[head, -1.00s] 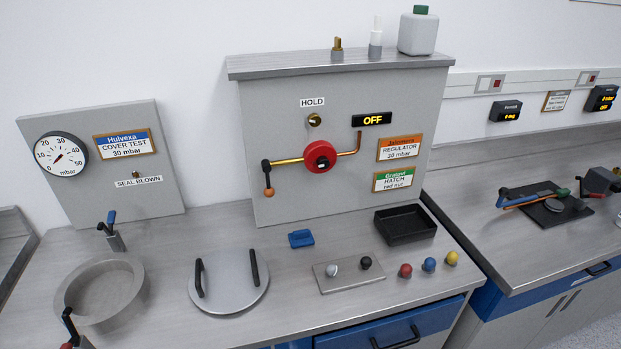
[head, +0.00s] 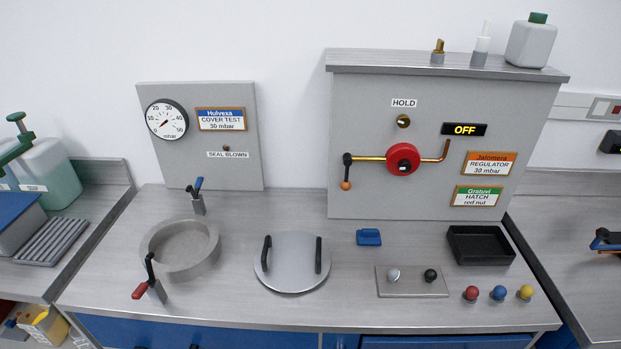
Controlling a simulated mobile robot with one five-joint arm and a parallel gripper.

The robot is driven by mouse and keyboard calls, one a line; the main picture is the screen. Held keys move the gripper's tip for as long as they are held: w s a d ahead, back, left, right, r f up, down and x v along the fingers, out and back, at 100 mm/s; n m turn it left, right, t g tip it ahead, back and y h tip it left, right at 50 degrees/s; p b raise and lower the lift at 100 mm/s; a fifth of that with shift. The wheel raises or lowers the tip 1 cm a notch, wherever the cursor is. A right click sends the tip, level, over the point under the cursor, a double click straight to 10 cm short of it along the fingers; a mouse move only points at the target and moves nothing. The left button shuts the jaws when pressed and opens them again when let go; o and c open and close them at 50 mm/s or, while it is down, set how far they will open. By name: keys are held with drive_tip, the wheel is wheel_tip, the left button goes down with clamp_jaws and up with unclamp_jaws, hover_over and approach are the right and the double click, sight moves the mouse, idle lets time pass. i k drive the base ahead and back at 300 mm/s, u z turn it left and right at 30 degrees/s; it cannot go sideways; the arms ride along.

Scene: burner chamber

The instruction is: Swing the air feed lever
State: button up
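No part is labelled as the air feed lever. A small black lever with an orange end (head: 346,170) hangs down at the left end of a brass pipe on the grey panel (head: 290,120). A round red valve body (head: 403,159) sits midway along that pipe. A black lever with a red grip (head: 146,278) stands at the front of the round metal chamber (head: 180,248). A blue-tipped clamp (head: 198,195) stands behind the chamber. My gripper is not in view.
A round lid (head: 292,262) with two black handles lies on the bench. A blue block (head: 369,237), a black tray (head: 481,245), a plate with two knobs (head: 411,281) and coloured balls (head: 498,293) lie to its right. A gauge (head: 167,120) hangs at the left.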

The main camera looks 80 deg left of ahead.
sight(345, 185)
drive_tip(key=u, duration=2.1)
